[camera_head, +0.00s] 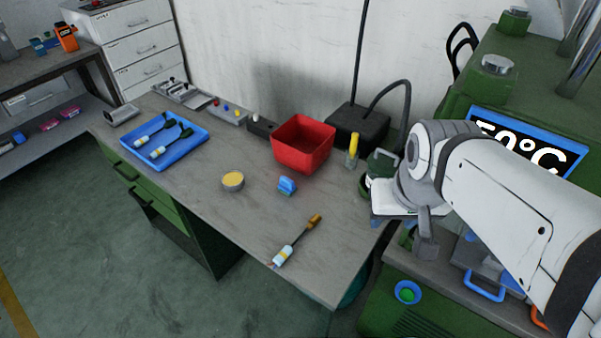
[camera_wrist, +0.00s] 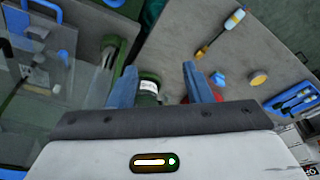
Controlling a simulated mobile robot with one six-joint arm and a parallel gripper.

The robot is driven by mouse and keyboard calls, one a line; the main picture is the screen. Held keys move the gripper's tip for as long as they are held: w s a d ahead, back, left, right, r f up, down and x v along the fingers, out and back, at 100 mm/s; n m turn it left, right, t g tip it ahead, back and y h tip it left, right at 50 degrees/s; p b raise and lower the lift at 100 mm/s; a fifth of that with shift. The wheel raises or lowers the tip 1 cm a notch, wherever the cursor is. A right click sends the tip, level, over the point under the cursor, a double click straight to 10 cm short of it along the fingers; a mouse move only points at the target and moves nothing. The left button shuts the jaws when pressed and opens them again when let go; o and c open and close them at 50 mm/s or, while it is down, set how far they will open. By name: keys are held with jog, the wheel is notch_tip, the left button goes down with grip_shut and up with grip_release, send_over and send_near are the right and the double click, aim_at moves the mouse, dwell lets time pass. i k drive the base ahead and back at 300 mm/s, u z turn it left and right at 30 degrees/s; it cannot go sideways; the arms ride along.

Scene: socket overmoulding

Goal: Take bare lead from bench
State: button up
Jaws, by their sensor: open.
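The bare lead (camera_head: 283,256) lies alone near the front right of the grey bench, with a white and blue body and a brown-orange end. In the wrist view the lead (camera_wrist: 234,20) is at the upper right, beyond the right fingertip and apart from it. My gripper (camera_wrist: 159,66) is open, its two blue fingers apart with nothing held. A dark green part with a white label shows between and beyond the fingers. In the head view the gripper is mostly hidden by my arm, at the bench's right end.
A blue tray (camera_head: 196,143) at the left holds two leads with dark ends. A red bin (camera_head: 303,143), a yellow-topped round tin (camera_head: 232,182) and a blue block (camera_head: 287,186) stand on the bench. The green machine (camera_head: 502,88) is at the right. Bench surface around the lead is clear.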

aim_at(284, 254)
jog(key=u, duration=0.2)
jog(key=k, duration=0.5)
jog(key=z, duration=1.7)
jog(key=k, duration=0.95)
jog(key=u, duration=1.55)
jog(key=i, duration=1)
